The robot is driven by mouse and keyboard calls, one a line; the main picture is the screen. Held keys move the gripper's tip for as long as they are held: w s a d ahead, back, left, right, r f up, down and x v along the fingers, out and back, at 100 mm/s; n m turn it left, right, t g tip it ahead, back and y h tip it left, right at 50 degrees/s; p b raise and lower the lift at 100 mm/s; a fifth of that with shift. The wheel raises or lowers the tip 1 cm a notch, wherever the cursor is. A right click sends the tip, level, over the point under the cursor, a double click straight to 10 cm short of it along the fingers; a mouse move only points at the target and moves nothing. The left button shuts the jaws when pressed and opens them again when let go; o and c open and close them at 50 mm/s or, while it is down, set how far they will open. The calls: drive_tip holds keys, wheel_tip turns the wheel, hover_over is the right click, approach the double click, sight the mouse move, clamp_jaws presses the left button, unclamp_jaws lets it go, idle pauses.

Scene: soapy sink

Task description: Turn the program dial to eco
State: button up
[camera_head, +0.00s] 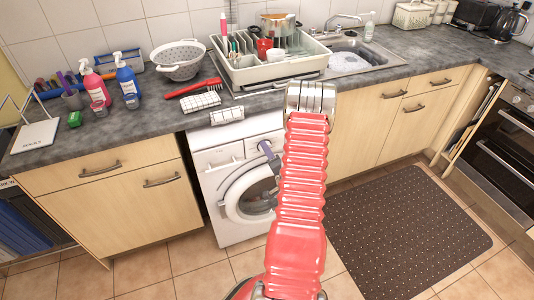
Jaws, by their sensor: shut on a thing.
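The white washing machine (208,167) stands under the worktop, with its control panel along the top edge and its round door (232,203) below. My red arm rises in front of its right side and hides part of the panel and door. A grey part of my gripper (266,150) shows just left of the arm, at the panel's right part. My gripper is shut at the panel, on what seems to be the program dial. The dial, its marks and the fingertips are too hidden to make out, so its setting cannot be read.
A red brush (193,89), a colander (178,62) and a dish rack (262,74) stand on the worktop. A dark dotted mat (405,230) lies on the floor at right. Tiled floor is clear at front left.

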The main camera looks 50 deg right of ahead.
drive_tip(key=shift+w+a+f+m, duration=0.1)
drive_tip(key=shift+m, duration=0.6)
drive_tip(key=o, duration=1.1)
drive_tip(key=shift+c, duration=0.2)
drive_tip(key=v, duration=1.3)
drive_tip(key=shift+s, duration=0.4)
drive_tip(key=shift+a, duration=0.15)
